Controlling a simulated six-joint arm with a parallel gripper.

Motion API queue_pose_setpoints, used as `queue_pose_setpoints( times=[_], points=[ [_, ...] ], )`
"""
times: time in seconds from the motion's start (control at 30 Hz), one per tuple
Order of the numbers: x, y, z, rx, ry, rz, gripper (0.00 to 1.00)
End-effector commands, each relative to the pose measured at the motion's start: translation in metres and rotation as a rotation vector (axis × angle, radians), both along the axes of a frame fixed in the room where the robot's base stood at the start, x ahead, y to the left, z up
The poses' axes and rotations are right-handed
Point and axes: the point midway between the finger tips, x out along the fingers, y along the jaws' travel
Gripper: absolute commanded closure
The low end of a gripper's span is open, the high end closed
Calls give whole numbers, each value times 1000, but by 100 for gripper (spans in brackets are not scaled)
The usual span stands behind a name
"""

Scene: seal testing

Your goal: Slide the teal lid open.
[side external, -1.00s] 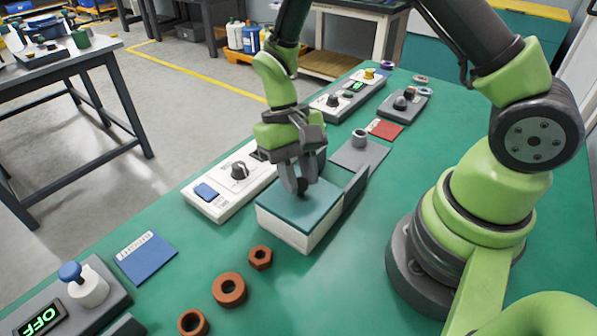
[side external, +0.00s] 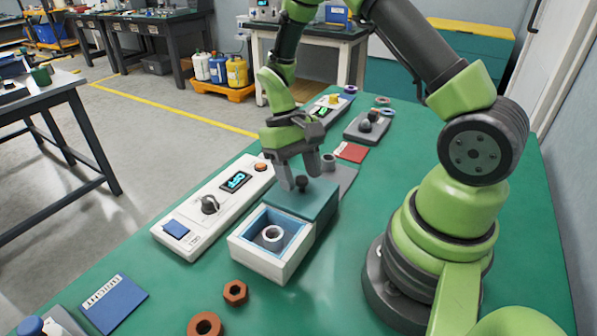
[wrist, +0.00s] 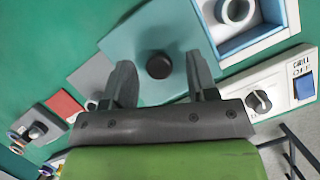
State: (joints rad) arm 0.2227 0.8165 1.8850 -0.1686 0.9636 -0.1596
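The teal lid (side external: 305,202) is slid back off the white box (side external: 262,262), toward the far end of the bench. The box's front part is uncovered, showing a blue-lined cavity with a pale ring (side external: 271,236) inside. The lid's dark knob (side external: 302,183) stands on its top. My gripper (side external: 300,178) is at the knob. In the wrist view, my gripper (wrist: 163,80) has its fingers spread, with the knob (wrist: 159,66) between them and clear gaps on both sides. The lid (wrist: 152,35) and the ring (wrist: 236,10) show there too.
A white control panel (side external: 190,235) with a knob, blue pad and lit display lies left of the box. Rust-coloured nuts (side external: 235,292) and a blue card (side external: 113,303) lie in front. A grey plate (side external: 345,178) and red pad (side external: 350,152) lie beyond the lid.

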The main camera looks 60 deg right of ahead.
Motion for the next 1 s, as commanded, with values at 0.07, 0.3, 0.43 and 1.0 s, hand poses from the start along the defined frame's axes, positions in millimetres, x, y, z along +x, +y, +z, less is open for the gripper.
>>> queue_pose_setpoints(
  times=[0.07,0.3,0.43,1.0],
  points=[
    [0,0,0,0,1,-1,48],
    [1,0,3,0,1,-1,48],
    [7,-3,18,-1,-3,-2,48],
    [35,-14,91,0,0,-1,48]
  ],
)
